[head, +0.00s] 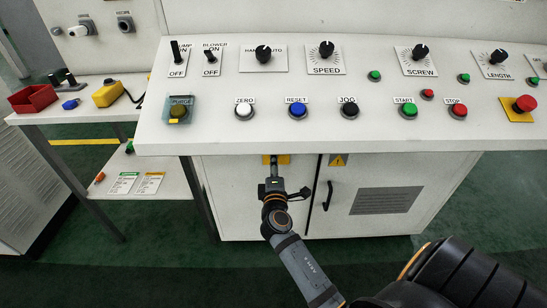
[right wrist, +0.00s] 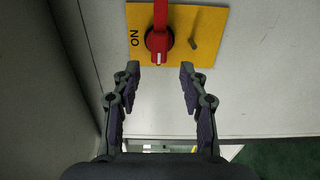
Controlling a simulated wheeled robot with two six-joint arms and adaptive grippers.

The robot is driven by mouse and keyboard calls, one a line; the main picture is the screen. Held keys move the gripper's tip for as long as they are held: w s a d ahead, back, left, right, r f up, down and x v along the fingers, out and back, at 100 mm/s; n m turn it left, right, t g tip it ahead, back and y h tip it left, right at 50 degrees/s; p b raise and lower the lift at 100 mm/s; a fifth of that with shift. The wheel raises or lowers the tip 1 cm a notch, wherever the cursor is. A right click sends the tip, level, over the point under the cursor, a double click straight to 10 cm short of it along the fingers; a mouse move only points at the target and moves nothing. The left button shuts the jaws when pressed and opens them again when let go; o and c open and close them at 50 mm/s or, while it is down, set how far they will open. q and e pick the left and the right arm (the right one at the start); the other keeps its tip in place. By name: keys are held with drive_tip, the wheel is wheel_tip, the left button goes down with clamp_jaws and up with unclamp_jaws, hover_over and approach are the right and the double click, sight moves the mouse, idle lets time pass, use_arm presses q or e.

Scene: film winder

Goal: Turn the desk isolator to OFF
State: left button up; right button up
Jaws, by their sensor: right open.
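The desk isolator has a red handle (right wrist: 159,38) on a yellow plate (right wrist: 207,22) in the right wrist view. The handle's bar runs up past the top edge of the picture, and a white mark shows at its lower end. The word ON stands on the plate's left side; no OFF mark shows. In the head view only part of the yellow plate (head: 284,159) shows under the desk edge. My right gripper (right wrist: 160,72) is open and empty, its fingertips either side of the handle's lower end and just below it. It also shows in the head view (head: 272,178). My left gripper is out of view.
The control desk (head: 330,136) with switches, knobs and buttons overhangs my right gripper. A black door handle (head: 328,195) and a warning label (head: 338,160) are to its right. A side table (head: 95,108) with a red bin (head: 33,98) stands left. The floor in front is clear.

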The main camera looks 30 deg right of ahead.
drive_tip(key=v, duration=0.2)
drive_tip(key=shift+s+a, duration=0.2)
drive_tip(key=shift+s, duration=0.1)
drive_tip(key=s+a+f+m+g+y, duration=0.1)
drive_tip(key=s+f+m+g+y, duration=0.2)
drive_tip(key=f, duration=1.1)
drive_tip(key=s+a+f+m+g+y, duration=0.15)
drive_tip(key=s+f+g, duration=0.3)
drive_tip(key=f, duration=0.95)
drive_tip(key=s+f+m+g+y, duration=0.2)
drive_tip(key=s+f+m+g, duration=0.15)
drive_tip(key=s+f, duration=1)
drive_tip(key=s+a+f+m+g+y, duration=0.1)
drive_tip(key=s+f+m+g+y, duration=0.15)
drive_tip(key=s+f, duration=0.6)
use_arm(q)
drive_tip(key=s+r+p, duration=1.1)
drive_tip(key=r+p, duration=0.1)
drive_tip(key=p, duration=0.8)
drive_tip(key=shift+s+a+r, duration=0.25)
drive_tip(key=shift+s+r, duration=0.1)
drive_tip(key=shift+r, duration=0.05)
use_arm(e)
drive_tip(key=s+r, duration=1.3)
drive_tip(key=r, duration=0.1)
drive_tip(key=shift+r+m+g+h, duration=0.25)
drive_tip(key=shift+m+g+h, duration=0.1)
drive_tip(key=shift+m, duration=0.1)
